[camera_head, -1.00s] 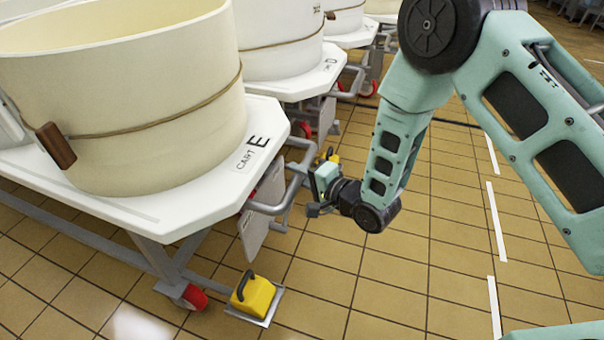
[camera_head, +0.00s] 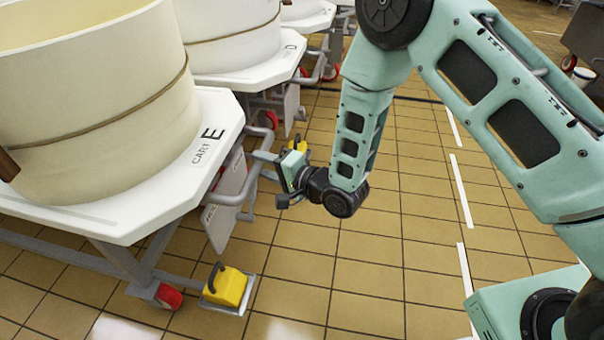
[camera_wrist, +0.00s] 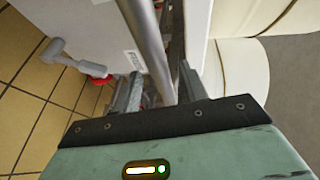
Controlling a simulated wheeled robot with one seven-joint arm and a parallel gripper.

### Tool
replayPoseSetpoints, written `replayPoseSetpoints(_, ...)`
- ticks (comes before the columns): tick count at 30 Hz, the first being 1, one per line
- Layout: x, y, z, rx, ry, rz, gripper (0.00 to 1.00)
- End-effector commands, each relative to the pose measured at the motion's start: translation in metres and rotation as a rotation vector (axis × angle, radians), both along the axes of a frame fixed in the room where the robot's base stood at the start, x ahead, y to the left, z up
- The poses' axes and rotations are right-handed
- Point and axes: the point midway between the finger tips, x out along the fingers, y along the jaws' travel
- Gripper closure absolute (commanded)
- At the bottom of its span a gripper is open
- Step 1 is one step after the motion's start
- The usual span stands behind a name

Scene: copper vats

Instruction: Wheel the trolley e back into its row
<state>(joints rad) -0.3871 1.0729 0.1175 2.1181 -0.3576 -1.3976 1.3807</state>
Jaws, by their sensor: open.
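Trolley e (camera_head: 165,205) is at the left of the head view, with a white top marked "CART E" and a large cream tub (camera_head: 95,120) on it. A bent grey tube handle (camera_head: 236,196) sticks out from its right end. My gripper (camera_head: 266,172) is at this handle, open. In the wrist view, a grey tube (camera_wrist: 150,45) runs between the spread fingers of my gripper (camera_wrist: 160,90). I cannot tell whether either finger touches it. A grey panel (camera_head: 222,205) hangs under the trolley's end.
A yellow block with a black handle (camera_head: 228,287) sits on a metal plate by the trolley's red wheel (camera_head: 169,296). Trolley D (camera_head: 262,68), with its own tub, stands just behind. Tiled floor (camera_head: 400,240) is open to the right, with a dashed white line (camera_head: 461,190).

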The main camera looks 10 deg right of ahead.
Motion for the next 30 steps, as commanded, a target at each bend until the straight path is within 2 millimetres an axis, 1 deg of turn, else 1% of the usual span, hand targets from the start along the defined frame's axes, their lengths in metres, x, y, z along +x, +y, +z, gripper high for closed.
replayPoseSetpoints(1, -0.007, -0.009, 0.004, -0.002, 0.005, -0.003, 0.57)
replayPoseSetpoints(9, -0.051, -0.056, 0.015, -0.003, 0.006, -0.002, 0.57)
replayPoseSetpoints(16, -0.082, -0.089, 0.024, 0.0, 0.005, -0.002, 0.57)
replayPoseSetpoints(22, -0.097, -0.104, 0.027, -0.001, 0.001, 0.001, 0.57)
replayPoseSetpoints(30, -0.1, -0.107, 0.027, 0.001, 0.0, 0.002, 0.57)
